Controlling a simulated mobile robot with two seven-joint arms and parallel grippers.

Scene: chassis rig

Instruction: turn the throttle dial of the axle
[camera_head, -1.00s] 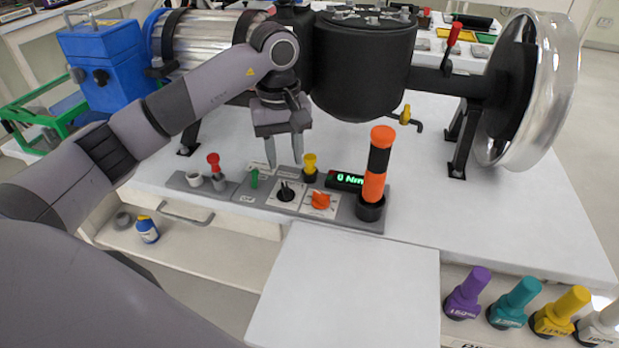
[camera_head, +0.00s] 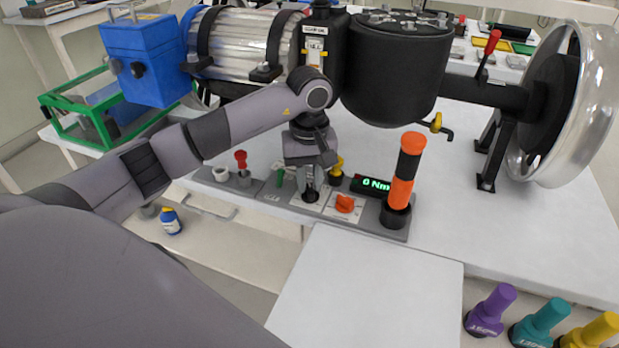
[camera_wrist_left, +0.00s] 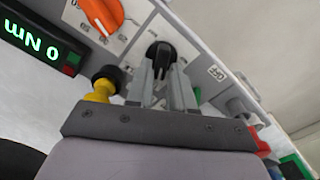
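The control panel (camera_head: 258,194) lies along the front of the bench below the axle. It carries a black dial (camera_wrist_left: 160,52) on a white plate and an orange dial (camera_head: 345,203) to its right; the orange dial also shows in the left wrist view (camera_wrist_left: 103,14). I cannot read which is the throttle dial. My left gripper (camera_head: 310,196) points down at the black dial, its fingers closed in on either side of the knob, which they mostly hide in the head view. My right gripper is not in view.
A display (camera_head: 371,186) reads 0 Nm. An orange-and-black lever (camera_head: 404,175) stands at the panel's right end. The axle drum (camera_head: 392,70) hangs behind.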

